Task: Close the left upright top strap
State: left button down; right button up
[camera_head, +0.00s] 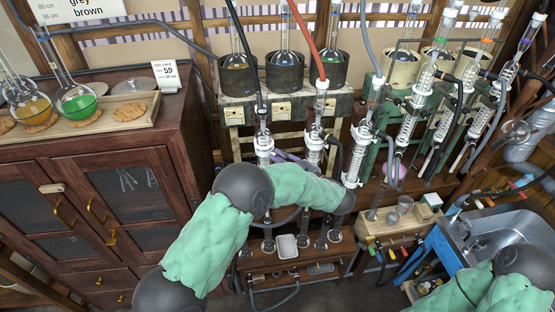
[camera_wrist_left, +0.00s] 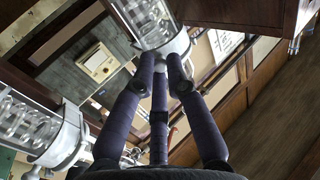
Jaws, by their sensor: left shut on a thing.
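The leftmost glass condenser (camera_head: 263,130) stands upright in front of the shelf rack, with a white collar (camera_head: 264,150) around its lower part. My left gripper (camera_head: 287,157) is mostly hidden behind my own arm; only bits of its purple fingers show beside that condenser. In the left wrist view, my left gripper's fingers (camera_wrist_left: 162,68) come together at a white collar (camera_wrist_left: 177,46) at the end of a coiled glass condenser (camera_wrist_left: 148,18). They are shut on a part of it. I cannot tell whether the strap is closed. Part of my right arm shows at the lower right; its gripper is out of frame.
A second condenser (camera_head: 314,135) stands close to the right, with more glassware beyond. Hoses hang around the rack. A wooden cabinet (camera_head: 110,200) fills the left, and a sink (camera_head: 495,235) is at the lower right. In the left wrist view another collared condenser (camera_wrist_left: 62,140) is near the fingers.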

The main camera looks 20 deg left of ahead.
pick_arm(q)
jog(key=shift+w+r+n+g+y, duration=0.3)
jog(key=shift+w+n+g, duration=0.1)
jog(key=shift+g, duration=0.2)
jog(key=c, duration=1.3)
grip_release()
jog(key=shift+s+a, duration=0.1)
jog(key=shift+o, duration=0.2)
jog(key=shift+f, duration=0.2)
jog(key=v, duration=1.2)
